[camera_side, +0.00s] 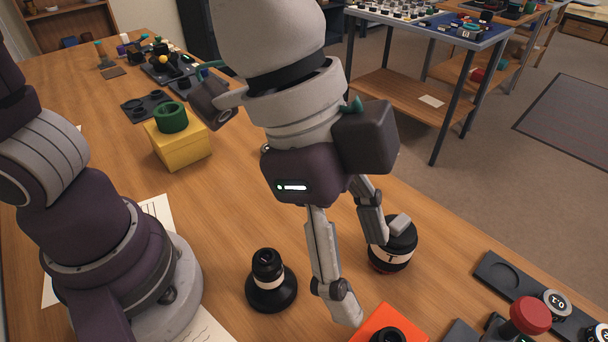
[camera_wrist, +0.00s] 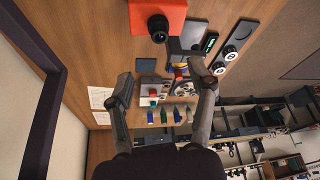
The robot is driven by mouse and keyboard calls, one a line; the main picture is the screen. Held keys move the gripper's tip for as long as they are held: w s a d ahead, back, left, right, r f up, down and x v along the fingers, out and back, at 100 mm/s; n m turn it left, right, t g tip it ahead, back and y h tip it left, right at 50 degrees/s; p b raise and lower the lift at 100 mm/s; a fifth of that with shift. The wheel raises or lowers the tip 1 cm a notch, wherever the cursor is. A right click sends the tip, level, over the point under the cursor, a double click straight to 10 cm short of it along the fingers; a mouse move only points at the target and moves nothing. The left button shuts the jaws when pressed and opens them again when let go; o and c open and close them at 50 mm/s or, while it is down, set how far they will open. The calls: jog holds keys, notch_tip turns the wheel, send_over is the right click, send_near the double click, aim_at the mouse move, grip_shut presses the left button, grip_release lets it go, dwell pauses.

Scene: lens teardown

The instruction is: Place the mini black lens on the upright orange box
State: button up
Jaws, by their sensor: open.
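An orange box (camera_side: 372,328) stands at the bottom edge of the side view, partly cut off. A small black lens (camera_side: 388,336) shows on its top, also partly cut off. The wrist view shows the orange box (camera_wrist: 143,15) at the top, with the black lens (camera_wrist: 158,27) on it. My gripper (camera_side: 373,270) is open and empty, its fingers pointing down near the box. In the wrist view the fingers of my gripper (camera_wrist: 159,78) are spread wide, apart from the lens and box.
A black lens with a white band (camera_side: 268,283) stands left of my gripper. A wider banded black lens (camera_side: 393,248) is partly hidden behind a finger. A yellow box (camera_side: 180,148) bears a green ring (camera_side: 171,117). A red-knobbed part (camera_side: 530,315) and grey tray (camera_side: 500,272) lie right.

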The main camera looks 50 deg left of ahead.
jog(key=w+a+n+t+y, duration=0.1)
jog(key=a+n+t+y, duration=0.2)
jog(key=a+n, duration=1)
jog(key=a+y, duration=0.1)
jog(key=a, duration=0.9)
jog(key=shift+w+r+t, duration=0.3)
jog(key=shift+r+t, duration=0.05)
jog(key=shift+t, duration=0.05)
